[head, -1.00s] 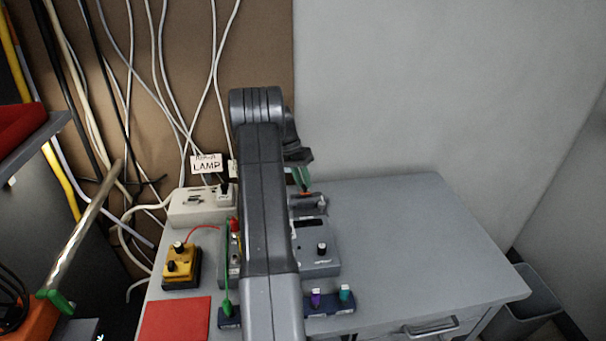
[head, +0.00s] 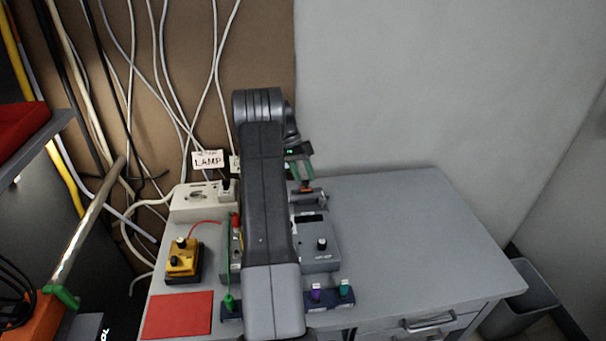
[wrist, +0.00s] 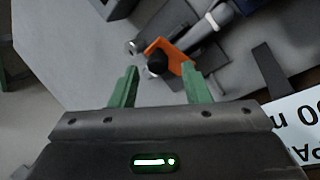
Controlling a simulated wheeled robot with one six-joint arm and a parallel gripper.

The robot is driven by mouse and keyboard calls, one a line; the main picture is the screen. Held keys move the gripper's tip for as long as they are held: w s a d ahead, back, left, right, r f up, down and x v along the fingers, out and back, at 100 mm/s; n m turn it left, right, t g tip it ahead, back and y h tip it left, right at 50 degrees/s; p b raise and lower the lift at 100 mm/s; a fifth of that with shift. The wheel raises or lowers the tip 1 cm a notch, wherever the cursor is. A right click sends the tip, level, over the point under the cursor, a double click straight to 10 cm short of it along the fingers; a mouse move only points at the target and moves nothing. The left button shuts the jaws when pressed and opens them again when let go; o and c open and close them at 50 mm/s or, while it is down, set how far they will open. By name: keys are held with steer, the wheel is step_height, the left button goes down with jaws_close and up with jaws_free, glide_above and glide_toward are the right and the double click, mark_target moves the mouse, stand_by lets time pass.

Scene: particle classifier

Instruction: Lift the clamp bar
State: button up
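My gripper (wrist: 159,70) has two green fingers, spread apart with nothing held between them. In the wrist view, an orange piece (wrist: 178,57) with a dark round knob (wrist: 157,63) lies just beyond the fingertips, in line with the gap. I cannot tell for certain which part is the clamp bar; the orange piece and the grey bar (wrist: 205,32) beside it belong to that area. In the head view, my gripper (head: 304,172) is above a small grey fixture (head: 310,199) with an orange part at the back of the bench. My arm hides some of it.
A yellow box (head: 183,262), a red mat (head: 177,316) and a white power strip (head: 190,205) are on the left. The bench's right side (head: 420,230) is clear. The wall is close behind.

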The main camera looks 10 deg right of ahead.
step_height(320, 180, up, 10)
steer(key=b, duration=0.1)
steer(key=shift+b, duration=0.3)
steer(key=shift+f, duration=0.1)
step_height(320, 180, down, 10)
steer(key=shift+f+p, duration=0.1)
steer(key=shift+p, duration=0.5)
steer(key=shift+s, duration=0.15)
steer(key=shift+r, duration=0.2)
